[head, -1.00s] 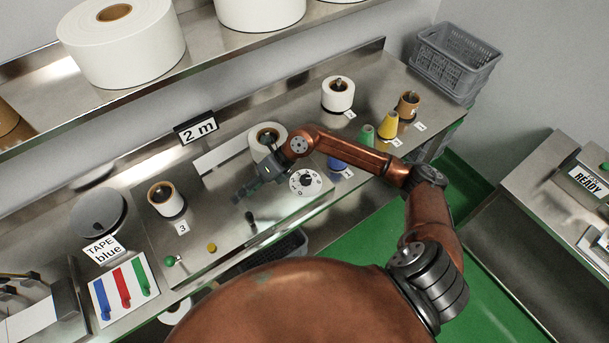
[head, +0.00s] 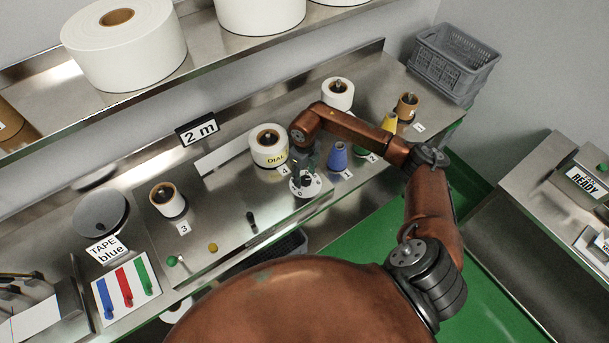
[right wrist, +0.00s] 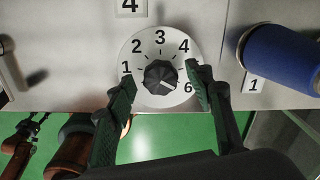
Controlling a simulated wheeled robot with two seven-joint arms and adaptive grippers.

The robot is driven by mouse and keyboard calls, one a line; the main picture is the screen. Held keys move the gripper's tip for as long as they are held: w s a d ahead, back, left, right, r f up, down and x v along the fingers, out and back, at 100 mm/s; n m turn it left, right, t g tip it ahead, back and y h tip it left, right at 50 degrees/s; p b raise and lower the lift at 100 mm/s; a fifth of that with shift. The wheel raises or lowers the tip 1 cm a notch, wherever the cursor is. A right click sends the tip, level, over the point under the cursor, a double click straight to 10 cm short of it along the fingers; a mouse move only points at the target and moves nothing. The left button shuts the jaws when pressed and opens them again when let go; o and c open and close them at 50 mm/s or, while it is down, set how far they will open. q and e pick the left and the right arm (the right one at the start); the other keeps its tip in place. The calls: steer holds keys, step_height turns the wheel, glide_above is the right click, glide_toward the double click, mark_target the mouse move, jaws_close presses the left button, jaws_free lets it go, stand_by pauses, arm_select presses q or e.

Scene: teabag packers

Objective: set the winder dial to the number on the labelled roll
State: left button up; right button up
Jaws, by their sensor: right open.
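The winder dial is a white round plate (right wrist: 137,82) with printed numbers and a black knob (right wrist: 160,77); a light mark on the knob points to the lower right, towards the 6. In the head view the dial (head: 305,190) is partly hidden by my right gripper (head: 303,178). In the right wrist view the right gripper (right wrist: 160,85) is open, its green-black fingers on either side of the knob, apart from it. My left gripper is out of view.
Another roll (head: 165,202) stands left by card 3, and a white roll (head: 338,94) stands behind. The bench's front edge lies just before the dial.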

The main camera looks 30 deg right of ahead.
steer(key=shift+f, duration=0.35)
steer(key=shift+c, duration=0.5)
steer(key=c, duration=1.1)
steer(key=shift+o, duration=0.2)
